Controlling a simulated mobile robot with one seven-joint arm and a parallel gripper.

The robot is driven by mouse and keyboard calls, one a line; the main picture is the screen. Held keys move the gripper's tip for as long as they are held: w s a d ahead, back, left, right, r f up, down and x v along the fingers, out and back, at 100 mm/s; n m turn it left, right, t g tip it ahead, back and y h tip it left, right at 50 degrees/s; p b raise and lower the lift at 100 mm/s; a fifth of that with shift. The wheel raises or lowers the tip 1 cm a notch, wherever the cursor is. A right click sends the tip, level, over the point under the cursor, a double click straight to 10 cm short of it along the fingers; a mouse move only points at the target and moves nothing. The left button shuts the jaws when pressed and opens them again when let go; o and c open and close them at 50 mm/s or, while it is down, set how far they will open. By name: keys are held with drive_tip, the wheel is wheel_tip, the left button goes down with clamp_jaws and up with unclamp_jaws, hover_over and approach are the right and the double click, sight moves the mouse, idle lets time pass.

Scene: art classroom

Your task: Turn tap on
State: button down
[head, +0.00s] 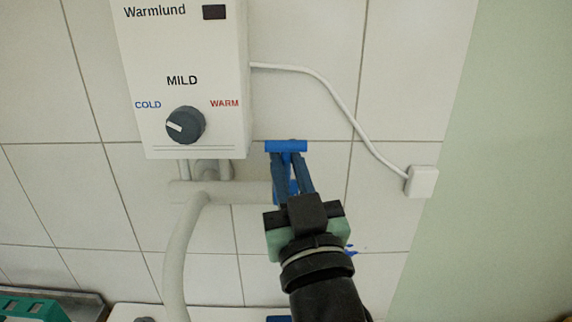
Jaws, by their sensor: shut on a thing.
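The tap has a blue T-shaped handle (286,146) below and to the right of the white water heater, in front of the tiled wall. Its pale pipe body (245,192) runs sideways under the heater. My gripper (289,160) comes up from below, with its two dark blue fingers shut on the handle just under the crossbar. More blue shows behind the fingers. The fingers and wrist hide the lower part of the handle and the right end of the pipe. I see no water.
The Warmlund heater (190,60) has a dark dial (185,125) pointing toward COLD. A pale hose (180,250) hangs left of my gripper. A white cable runs to a wall box (421,181). A green object (35,306) sits at lower left. The wall at right is bare.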

drive_tip(key=c, duration=0.9)
unclamp_jaws()
drive_tip(key=shift+o, duration=0.2)
drive_tip(key=p+v, duration=0.1)
drive_tip(key=v, duration=1.2)
drive_tip(key=shift+r, duration=0.1)
